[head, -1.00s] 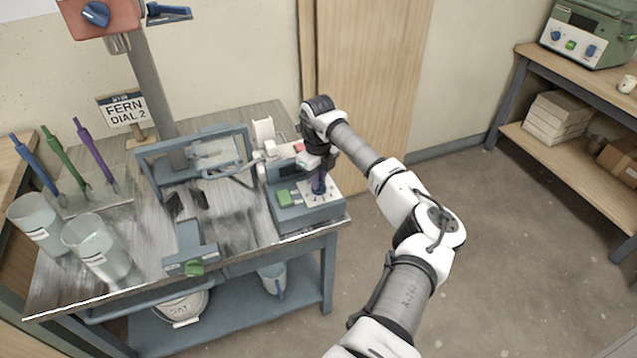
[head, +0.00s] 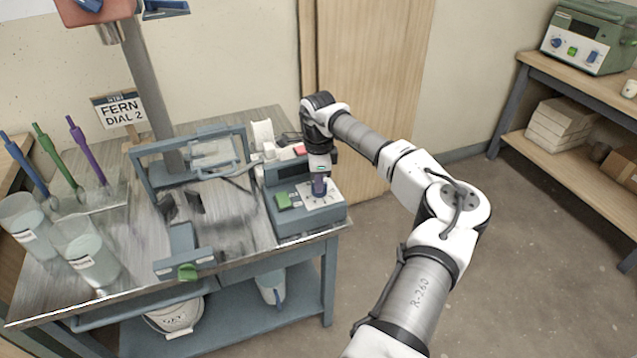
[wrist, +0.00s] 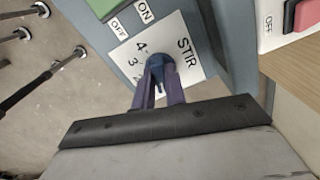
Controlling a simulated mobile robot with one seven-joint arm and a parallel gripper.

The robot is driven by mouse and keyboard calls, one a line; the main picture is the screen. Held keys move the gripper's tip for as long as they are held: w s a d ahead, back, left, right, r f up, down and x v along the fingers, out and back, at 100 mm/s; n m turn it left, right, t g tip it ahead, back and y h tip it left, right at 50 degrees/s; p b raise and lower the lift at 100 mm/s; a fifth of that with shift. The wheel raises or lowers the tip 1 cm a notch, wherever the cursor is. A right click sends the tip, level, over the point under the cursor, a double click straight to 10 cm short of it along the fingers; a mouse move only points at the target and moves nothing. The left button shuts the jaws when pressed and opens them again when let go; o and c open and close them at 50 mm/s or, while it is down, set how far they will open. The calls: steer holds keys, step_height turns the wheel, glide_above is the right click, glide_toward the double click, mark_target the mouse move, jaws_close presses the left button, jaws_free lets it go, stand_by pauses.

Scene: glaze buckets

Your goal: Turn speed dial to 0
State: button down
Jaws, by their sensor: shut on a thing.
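The control box (head: 305,222) sits at the right end of the workbench. Its white STIR plate (wrist: 188,48) carries the blue speed dial (wrist: 158,68), with the numerals 4 and 3 visible to its left. My gripper (wrist: 160,82) is shut on the dial, with one finger on each side. In the head view my gripper (head: 319,186) comes down from above onto the dial and mostly hides it. I cannot tell exactly which number the pointer faces; 0 and 1 are not visible, being behind my gripper or out of view.
A green ON/OFF switch (head: 283,201) sits just left of the dial. A red switch (head: 300,150) is behind it. Clear buckets (head: 85,252) stand at left. The floor at right is free.

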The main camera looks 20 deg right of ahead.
steer(key=shift+n, duration=0.6)
steer(key=c, duration=1.4)
jaws_free()
steer(key=shift+c, duration=0.2)
step_height(320, 180, up, 14)
steer(key=b, duration=0.2)
